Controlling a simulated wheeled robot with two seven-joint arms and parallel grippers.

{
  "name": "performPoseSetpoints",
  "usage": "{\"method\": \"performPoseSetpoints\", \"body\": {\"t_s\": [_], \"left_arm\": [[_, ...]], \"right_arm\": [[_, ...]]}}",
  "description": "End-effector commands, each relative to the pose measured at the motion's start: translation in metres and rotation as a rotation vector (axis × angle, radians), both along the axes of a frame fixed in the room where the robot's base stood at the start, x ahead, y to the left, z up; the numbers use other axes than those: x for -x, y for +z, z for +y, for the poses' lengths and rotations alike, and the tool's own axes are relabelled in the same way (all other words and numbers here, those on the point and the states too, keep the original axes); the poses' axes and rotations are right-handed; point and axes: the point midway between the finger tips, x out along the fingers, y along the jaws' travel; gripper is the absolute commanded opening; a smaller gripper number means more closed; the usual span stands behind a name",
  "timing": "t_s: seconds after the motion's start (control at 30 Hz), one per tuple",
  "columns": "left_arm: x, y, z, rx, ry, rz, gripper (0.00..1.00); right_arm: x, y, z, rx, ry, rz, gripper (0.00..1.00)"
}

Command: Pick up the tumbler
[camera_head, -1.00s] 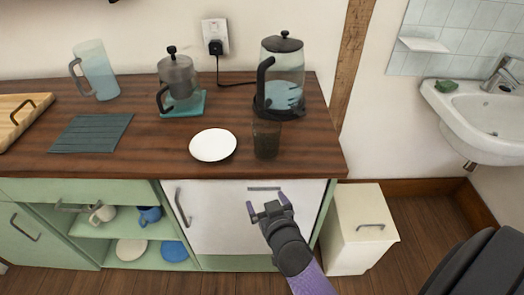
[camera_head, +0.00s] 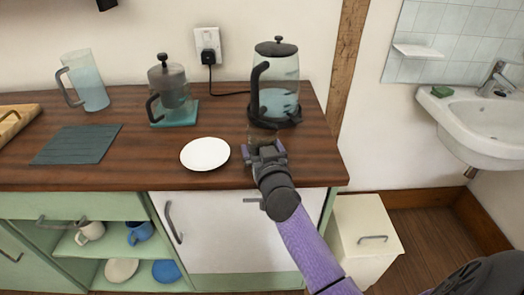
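The dark, see-through tumbler (camera_head: 262,135) stands on the wooden counter, just in front of the kettle. Only its upper part shows; my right gripper hides the rest. My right gripper (camera_head: 265,150) is at the near side of the tumbler, with its two fingers spread apart to left and right. I cannot tell whether the fingers touch the glass. My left gripper is not in view.
The glass kettle (camera_head: 274,85) stands close behind the tumbler. A white plate (camera_head: 205,154) lies to its left. A french press (camera_head: 169,92), a jug (camera_head: 84,82) and a slate-coloured mat (camera_head: 77,144) are farther left. The counter is bare right of the gripper.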

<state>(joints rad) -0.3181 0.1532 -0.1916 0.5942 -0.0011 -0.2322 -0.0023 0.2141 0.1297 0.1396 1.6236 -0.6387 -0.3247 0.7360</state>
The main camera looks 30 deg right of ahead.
Motion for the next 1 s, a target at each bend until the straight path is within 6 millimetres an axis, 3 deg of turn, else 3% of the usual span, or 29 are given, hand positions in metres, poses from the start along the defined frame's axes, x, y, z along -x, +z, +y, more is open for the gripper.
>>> {"method": "performPoseSetpoints", "body": {"t_s": [0.03,0.3,0.4,0.63,0.83,1.0], "left_arm": [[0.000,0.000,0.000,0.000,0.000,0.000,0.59],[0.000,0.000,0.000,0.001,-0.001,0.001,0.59],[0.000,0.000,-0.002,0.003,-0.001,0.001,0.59],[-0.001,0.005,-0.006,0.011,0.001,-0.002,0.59],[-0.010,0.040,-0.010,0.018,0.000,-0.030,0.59],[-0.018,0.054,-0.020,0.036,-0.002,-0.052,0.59]], "right_arm": [[0.000,0.000,0.000,0.000,0.000,0.000,0.96],[0.000,0.000,0.000,0.000,0.000,0.000,0.39],[0.000,0.000,0.000,0.000,0.000,0.000,0.22],[0.000,0.008,0.000,0.001,0.001,-0.002,0.22],[0.000,0.067,0.000,0.002,0.001,-0.008,0.22],[0.000,0.097,0.000,0.001,0.000,-0.004,0.22]]}}
